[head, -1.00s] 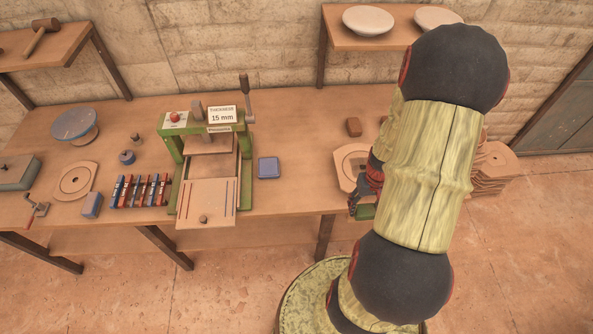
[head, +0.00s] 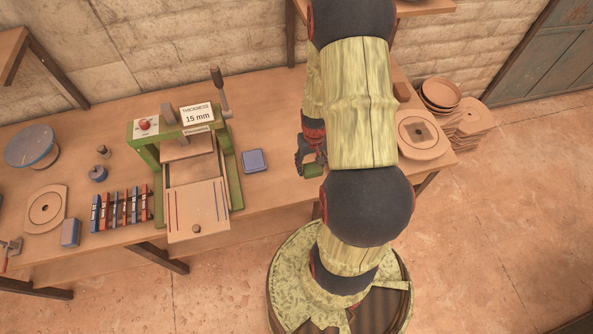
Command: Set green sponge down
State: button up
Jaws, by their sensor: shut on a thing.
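The green sponge (head: 313,171) shows as a small green block at my gripper (head: 308,164), just left of my arm. The gripper is shut on it. They are over the front part of the workbench (head: 272,196), right of the green press; I cannot tell whether the sponge touches the bench top. My arm hides the bench behind and to the right of the gripper.
The green press (head: 190,160) with its pulled-out board stands to the left. A blue block (head: 254,160) lies between press and gripper. Bare bench lies left of the gripper.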

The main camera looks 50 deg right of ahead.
send_over(298, 176)
notch_tip(298, 176, down, 6)
jog(key=shift+s+r, duration=0.1)
jog(key=shift+r, duration=0.05)
jog(key=shift+f+b, duration=0.3)
jog(key=shift+f, duration=1.35)
jog(key=shift+f, duration=0.2)
jog(key=o, duration=1)
jog(key=shift+o, duration=0.5)
jog(key=shift+r, duration=0.15)
